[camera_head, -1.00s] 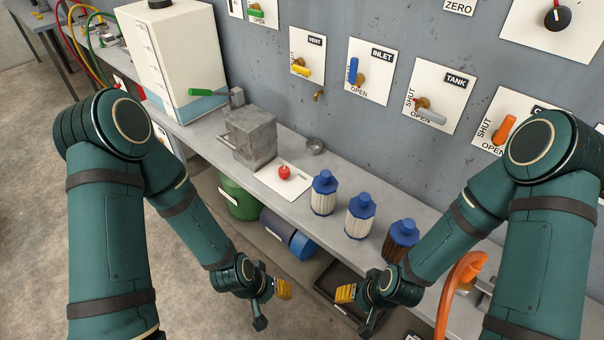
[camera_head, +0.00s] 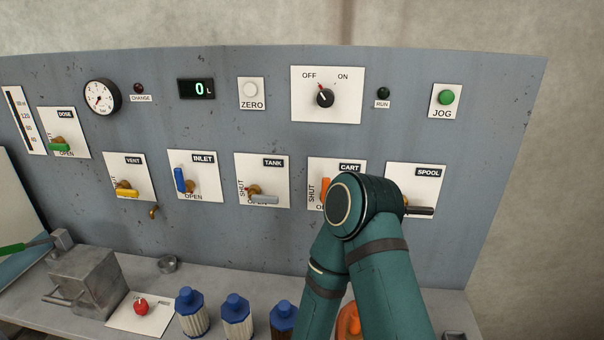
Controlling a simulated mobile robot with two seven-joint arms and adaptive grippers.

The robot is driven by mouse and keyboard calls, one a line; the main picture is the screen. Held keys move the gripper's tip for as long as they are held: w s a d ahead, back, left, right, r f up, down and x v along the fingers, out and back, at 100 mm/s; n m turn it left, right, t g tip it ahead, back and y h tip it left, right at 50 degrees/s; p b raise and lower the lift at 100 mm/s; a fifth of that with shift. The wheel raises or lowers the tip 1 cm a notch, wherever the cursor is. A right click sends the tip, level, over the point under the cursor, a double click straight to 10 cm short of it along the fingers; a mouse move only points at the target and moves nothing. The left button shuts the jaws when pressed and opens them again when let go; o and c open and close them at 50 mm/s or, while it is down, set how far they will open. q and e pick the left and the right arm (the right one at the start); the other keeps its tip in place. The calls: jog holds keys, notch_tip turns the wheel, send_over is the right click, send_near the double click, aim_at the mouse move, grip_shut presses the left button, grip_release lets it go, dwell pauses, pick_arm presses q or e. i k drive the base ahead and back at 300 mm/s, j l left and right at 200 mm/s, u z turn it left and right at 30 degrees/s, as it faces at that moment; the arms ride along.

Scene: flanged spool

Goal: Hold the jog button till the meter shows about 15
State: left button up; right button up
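The green jog button (camera_head: 446,97) sits on a white plate marked JOG at the upper right of the grey panel. The digital meter (camera_head: 197,89) at the upper middle left reads 0 L in green digits. The round dial gauge (camera_head: 102,97) is to its left. Nothing touches the jog button. My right arm rises in front of the lower right of the panel, partly covering the CART and SPOOL valve plates. Neither gripper shows in the head view now.
The OFF/ON knob (camera_head: 325,97) points towards OFF, and the RUN lamp (camera_head: 383,93) is dark. The white ZERO button (camera_head: 250,90) is beside the meter. Valve handles line the panel below. A metal box (camera_head: 88,283), red knob (camera_head: 141,306) and blue-capped bottles (camera_head: 236,315) stand on the bench.

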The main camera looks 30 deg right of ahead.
aim_at(447, 97)
jog(key=z, duration=1.7)
jog(key=k+l, duration=0.05)
